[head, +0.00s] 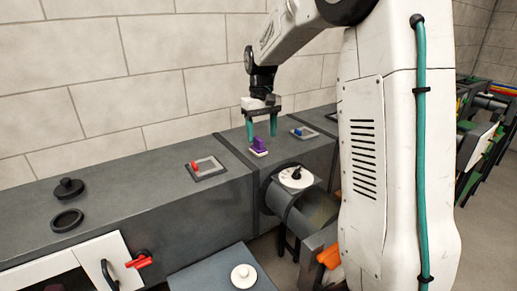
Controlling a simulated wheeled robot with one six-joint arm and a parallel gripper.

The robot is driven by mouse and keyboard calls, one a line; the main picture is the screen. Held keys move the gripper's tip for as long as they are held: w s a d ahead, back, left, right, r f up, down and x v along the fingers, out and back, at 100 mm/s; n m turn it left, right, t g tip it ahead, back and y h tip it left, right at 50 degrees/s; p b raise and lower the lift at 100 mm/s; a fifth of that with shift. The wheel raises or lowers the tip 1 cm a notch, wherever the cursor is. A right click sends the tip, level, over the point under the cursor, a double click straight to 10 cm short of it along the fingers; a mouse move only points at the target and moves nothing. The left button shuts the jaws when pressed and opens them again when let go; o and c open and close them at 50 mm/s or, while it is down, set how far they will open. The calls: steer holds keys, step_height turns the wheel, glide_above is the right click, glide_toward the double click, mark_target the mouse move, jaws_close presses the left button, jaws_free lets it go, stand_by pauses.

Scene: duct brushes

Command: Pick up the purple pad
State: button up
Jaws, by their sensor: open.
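The purple pad (260,143) sits on a small white base on top of the grey duct (120,168). My gripper (261,134) points down with its two teal fingers apart. The fingers are around or just above the pad, one to its left and one to its right in the picture. I cannot tell whether either finger touches it. The gripper is open and holds nothing that I can see.
A red switch plate (206,168) and a blue switch plate (303,132) flank the pad. A white round dial (296,177) is in front. The wall stands close behind.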

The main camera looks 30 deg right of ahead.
mark_target(259, 138)
steer(key=shift+w+d+r+t, duration=0.15)
steer(key=shift+w+r, duration=0.3)
steer(key=shift+w, duration=0.1)
steer(key=shift+w+d+r+t, duration=0.15)
steer(key=shift+w+r, duration=0.25)
steer(key=shift+w, duration=0.15)
steer(key=shift+n, duration=0.4)
steer(key=f, duration=0.7)
steer(key=shift+s+a+f, duration=0.2)
steer(key=shift+s+f, duration=0.1)
steer(key=c, duration=1.1)
